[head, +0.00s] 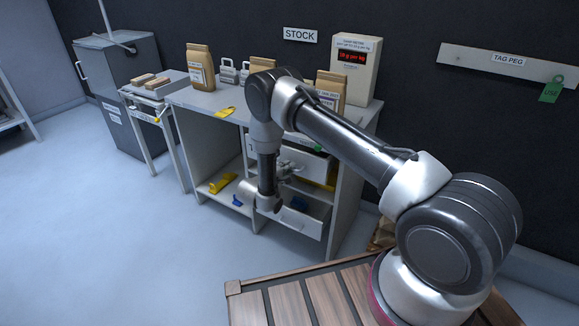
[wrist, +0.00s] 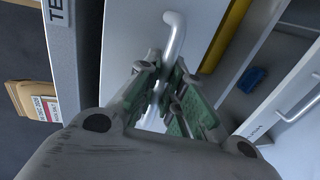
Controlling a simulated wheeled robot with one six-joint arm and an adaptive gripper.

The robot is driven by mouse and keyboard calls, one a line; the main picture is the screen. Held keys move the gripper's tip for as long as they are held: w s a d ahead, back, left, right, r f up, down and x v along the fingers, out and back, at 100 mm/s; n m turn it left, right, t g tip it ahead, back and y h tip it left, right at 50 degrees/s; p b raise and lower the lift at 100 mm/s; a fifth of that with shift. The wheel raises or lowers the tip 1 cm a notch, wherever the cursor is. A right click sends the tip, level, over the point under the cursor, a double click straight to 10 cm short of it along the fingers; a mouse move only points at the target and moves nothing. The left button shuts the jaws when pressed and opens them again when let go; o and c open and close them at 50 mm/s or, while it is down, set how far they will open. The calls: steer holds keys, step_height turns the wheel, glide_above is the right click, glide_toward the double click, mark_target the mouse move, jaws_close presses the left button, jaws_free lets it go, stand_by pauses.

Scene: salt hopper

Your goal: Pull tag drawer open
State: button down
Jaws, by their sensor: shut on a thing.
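The drawer unit stands under the right part of the counter. Its upper drawer (head: 305,166) stands out with something green near its top; my arm partly covers it, and I cannot read a tag label. In the wrist view a white drawer front (wrist: 125,45) carries a silver bar handle (wrist: 173,35). My gripper (wrist: 160,82) is shut on this handle, its green-padded fingers on either side of the bar. It also shows in the head view (head: 288,170), in front of the upper drawer.
A lower drawer (head: 300,221) stands open with something blue inside. The counter (head: 205,99) holds paper bags, padlock-shaped items and a display box (head: 355,68). A green tag (head: 551,90) hangs on the tag peg board. A wooden slatted top (head: 300,295) is in front. Floor at left is clear.

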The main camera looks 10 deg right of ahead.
steer(key=f+v, duration=0.2)
steer(key=v, duration=1)
steer(key=f+v, duration=0.3)
steer(key=v, duration=0.9)
steer(key=shift+v, duration=0.9)
steer(key=shift+f, duration=0.25)
steer(key=c, duration=1.5)
jaws_free()
steer(key=shift+c, duration=0.2)
steer(key=v, duration=1.2)
